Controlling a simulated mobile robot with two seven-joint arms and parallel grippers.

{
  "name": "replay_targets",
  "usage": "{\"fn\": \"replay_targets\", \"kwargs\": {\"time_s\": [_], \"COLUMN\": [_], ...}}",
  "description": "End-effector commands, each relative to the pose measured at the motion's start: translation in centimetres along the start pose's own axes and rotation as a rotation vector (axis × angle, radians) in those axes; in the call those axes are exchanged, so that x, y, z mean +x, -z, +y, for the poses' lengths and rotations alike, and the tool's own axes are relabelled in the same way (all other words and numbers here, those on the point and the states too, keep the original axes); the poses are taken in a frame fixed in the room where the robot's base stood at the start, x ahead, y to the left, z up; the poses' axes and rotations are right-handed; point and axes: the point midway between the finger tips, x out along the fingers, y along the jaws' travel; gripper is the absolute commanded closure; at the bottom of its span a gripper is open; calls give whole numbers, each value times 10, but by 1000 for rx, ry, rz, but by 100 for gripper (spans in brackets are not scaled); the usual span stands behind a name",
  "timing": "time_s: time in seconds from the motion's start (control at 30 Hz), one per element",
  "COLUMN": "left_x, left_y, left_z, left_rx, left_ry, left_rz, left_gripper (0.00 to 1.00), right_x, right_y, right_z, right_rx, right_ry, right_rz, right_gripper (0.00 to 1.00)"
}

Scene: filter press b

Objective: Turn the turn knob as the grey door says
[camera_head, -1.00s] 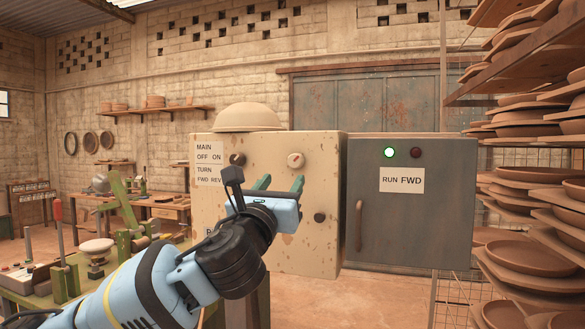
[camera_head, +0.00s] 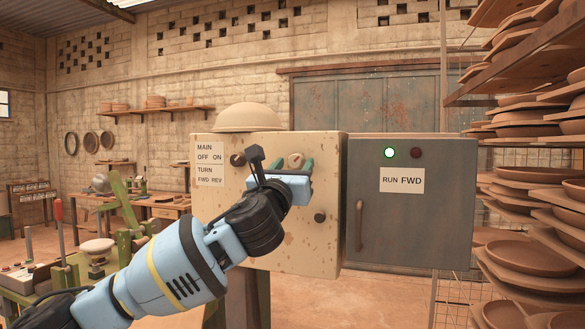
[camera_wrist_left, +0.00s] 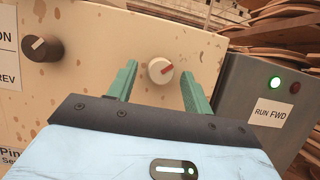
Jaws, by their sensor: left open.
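The cream control box (camera_head: 310,250) carries a label (camera_head: 209,163) reading MAIN OFF ON, TURN FWD REV. A dark knob (camera_head: 237,160) with a white pointer sits beside the label; it also shows in the left wrist view (camera_wrist_left: 42,48). A pale knob (camera_wrist_left: 160,70) with a red mark, tilted up to the right, sits further right. My left gripper (camera_head: 295,165) is open; its green fingers frame the pale knob in the left wrist view. Contact cannot be told. The grey door (camera_head: 410,225) has a sign (camera_head: 403,181) reading RUN FWD. My right gripper is not in view.
A green lamp (camera_head: 390,153) is lit on the grey door beside a dark red lamp (camera_head: 416,153). Another dark knob (camera_head: 320,217) sits lower on the box. A bowl-shaped thing (camera_head: 249,117) rests on top. Racks of clay dishes (camera_head: 530,258) stand at right.

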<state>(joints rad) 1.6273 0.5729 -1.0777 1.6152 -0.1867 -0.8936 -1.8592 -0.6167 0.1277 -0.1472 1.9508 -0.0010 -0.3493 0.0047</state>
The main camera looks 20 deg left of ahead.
Motion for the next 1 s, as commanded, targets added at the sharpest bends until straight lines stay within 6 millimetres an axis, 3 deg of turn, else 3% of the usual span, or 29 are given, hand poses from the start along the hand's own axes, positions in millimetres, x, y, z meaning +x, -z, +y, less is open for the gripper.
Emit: {"fn": "replay_targets", "kwargs": {"time_s": [0.03, 0.37, 0.67, 1.0], "left_x": [0, 0, 0, 0], "left_y": [0, 0, 0, 0], "left_z": [0, 0, -1, -5], "left_rx": [0, 0, -35, -238], "left_ry": [0, 0, -14, -95], "left_rz": [0, 0, 1, 2], "left_gripper": [50, 93, 94, 94], "right_x": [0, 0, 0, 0], "right_y": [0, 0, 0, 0], "right_z": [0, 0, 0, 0], "right_rx": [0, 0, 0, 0], "right_ry": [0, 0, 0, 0], "right_rz": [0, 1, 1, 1], "right_gripper": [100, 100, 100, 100]}}
